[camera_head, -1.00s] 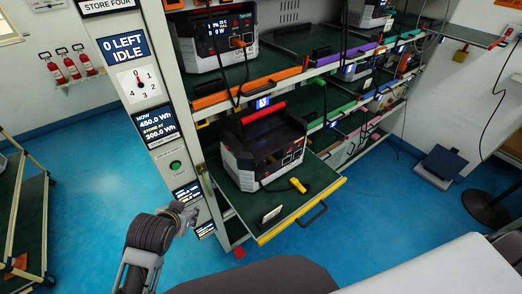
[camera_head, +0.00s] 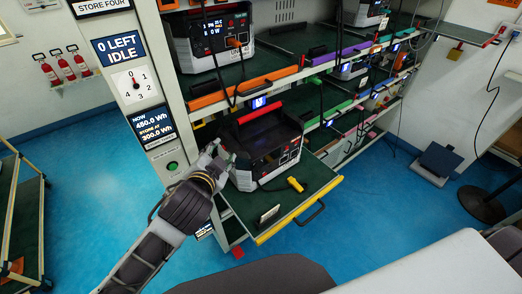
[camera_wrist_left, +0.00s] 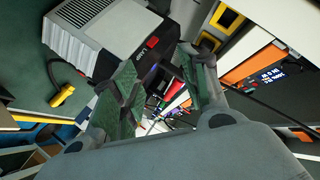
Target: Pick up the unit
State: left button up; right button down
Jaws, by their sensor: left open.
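The unit (camera_head: 264,160) is a black and grey power box with a red top handle (camera_head: 262,112). It stands on a green pulled-out tray (camera_head: 312,184) with a yellow front edge. My left gripper (camera_head: 219,156) is at the unit's left side, close to its upper left edge. In the left wrist view the unit (camera_wrist_left: 100,35) fills the upper left, and the two green-padded fingers of my left gripper (camera_wrist_left: 162,95) are spread apart with nothing between them. Whether a finger touches the unit cannot be told. My right gripper is out of view.
Another power unit (camera_head: 212,35) sits on the shelf above. The rack post (camera_head: 150,90) with screens stands close left of my arm.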

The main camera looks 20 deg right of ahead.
aim_at(245, 154)
pick_arm(q)
jog(key=d+r+m+t+h, duration=0.1)
jog(key=d+r+m+h, duration=0.2)
jog(key=d+m, duration=0.4)
jog(key=shift+w+r+m+h, duration=0.4)
jog(key=shift+m+h, duration=0.2)
jog(key=shift+m, duration=0.6)
jog(key=shift+w, duration=0.1)
jog(key=shift+w+d, duration=0.35)
jog(key=shift+w, duration=0.05)
jog(key=shift+p+x, duration=0.75)
jog(key=shift+x, duration=3)
